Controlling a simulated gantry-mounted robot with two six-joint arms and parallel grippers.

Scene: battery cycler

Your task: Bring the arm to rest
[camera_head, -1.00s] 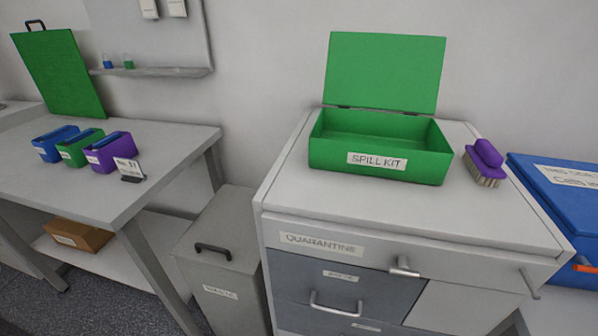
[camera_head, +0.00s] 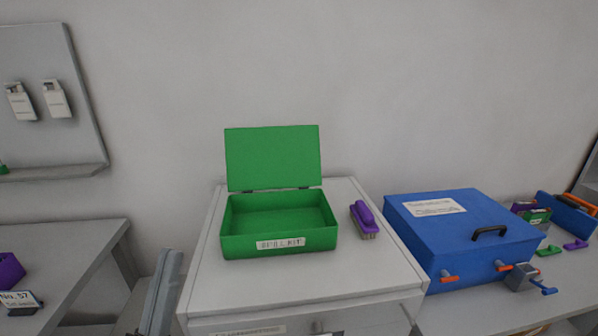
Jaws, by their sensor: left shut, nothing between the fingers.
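My left gripper (camera_head: 171,256) shows at the lower left of centre as narrow grey fingers pointing up. It is shut with nothing between the fingers, just left of the white cabinet (camera_head: 372,262). The rest of my left arm runs out of the bottom of the picture. My right gripper is not in view.
An open, empty green spill kit box (camera_head: 232,245) and a purple brush (camera_head: 363,216) stand on the cabinet. A closed blue case (camera_head: 468,226) stands on the right bench. The left bench (camera_head: 75,255) holds a purple bin (camera_head: 9,271). The cabinet top's front is clear.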

